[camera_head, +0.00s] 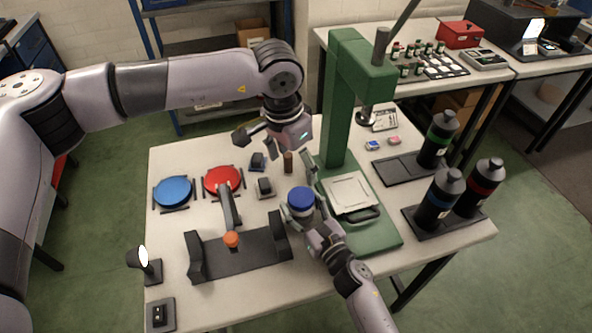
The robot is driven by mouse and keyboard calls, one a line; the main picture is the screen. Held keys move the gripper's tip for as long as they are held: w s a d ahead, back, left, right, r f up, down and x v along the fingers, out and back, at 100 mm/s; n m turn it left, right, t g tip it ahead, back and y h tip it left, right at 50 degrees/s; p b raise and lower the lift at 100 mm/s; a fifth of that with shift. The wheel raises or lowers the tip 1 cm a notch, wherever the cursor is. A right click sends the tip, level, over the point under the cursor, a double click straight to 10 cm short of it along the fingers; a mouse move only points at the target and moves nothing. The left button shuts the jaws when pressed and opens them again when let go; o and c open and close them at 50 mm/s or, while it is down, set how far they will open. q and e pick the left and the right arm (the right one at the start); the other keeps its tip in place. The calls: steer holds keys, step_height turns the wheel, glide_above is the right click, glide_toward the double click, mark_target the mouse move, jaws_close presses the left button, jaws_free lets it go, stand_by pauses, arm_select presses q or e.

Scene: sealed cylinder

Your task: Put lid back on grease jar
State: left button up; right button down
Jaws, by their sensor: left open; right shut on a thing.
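My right gripper (303,214) is shut on a round blue-topped piece (300,198) with a pale edge, beside the green press. I take it for the jar or its lid; its lower part is hidden by the fingers, so I cannot tell which. A flat blue disc (172,192) and a flat red disc (223,180) lie at the left of the table, each between dark rails. No separate lid can be made out for certain.
A green press (342,120) stands just right of my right gripper. A black cradle (245,255) with an orange-tipped lever is front left. Small dark blocks (265,187) and a brown peg (288,162) stand mid-table. Black bottles (438,198) in trays fill the right side.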

steer(key=shift+c, duration=2.4)
jaws_free()
steer(key=shift+s, duration=0.1)
steer(key=v, duration=1.1)
steer(key=shift+s+d, duration=0.3)
steer(key=shift+d, duration=0.05)
